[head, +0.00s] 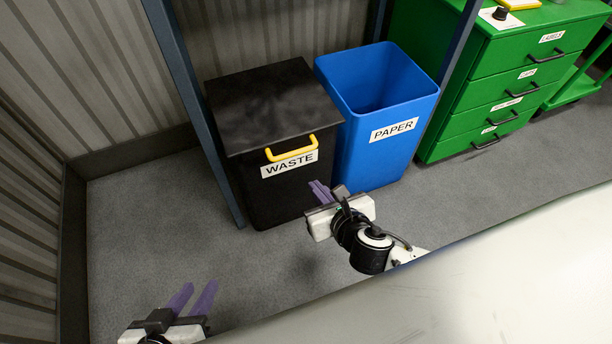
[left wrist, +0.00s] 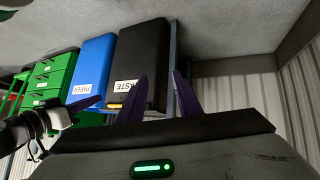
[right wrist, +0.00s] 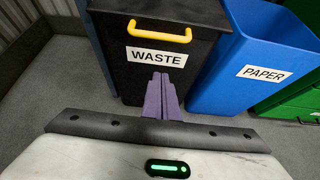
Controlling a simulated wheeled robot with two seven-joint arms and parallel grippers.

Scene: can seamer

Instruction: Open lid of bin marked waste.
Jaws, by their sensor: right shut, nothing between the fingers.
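The black waste bin (head: 285,197) stands on the floor with its flat dark lid (head: 270,103) down. A yellow handle (head: 292,149) sits at the lid's front edge, above the white WASTE label (head: 289,164). My right gripper (head: 319,191) is shut and empty, in front of the bin and below the label. In the right wrist view its purple fingers (right wrist: 162,95) are together, with the yellow handle (right wrist: 160,33) above and apart from them. My left gripper (head: 192,299) is open and empty, low at the left, away from the bin; its parted fingers also show in the left wrist view (left wrist: 160,95).
An open blue bin marked PAPER (head: 400,152) stands right beside the waste bin. Green drawers (head: 510,85) are further right. A blue post (head: 192,100) rises at the waste bin's left. A pale surface (head: 480,290) fills the lower right. The floor at left is clear.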

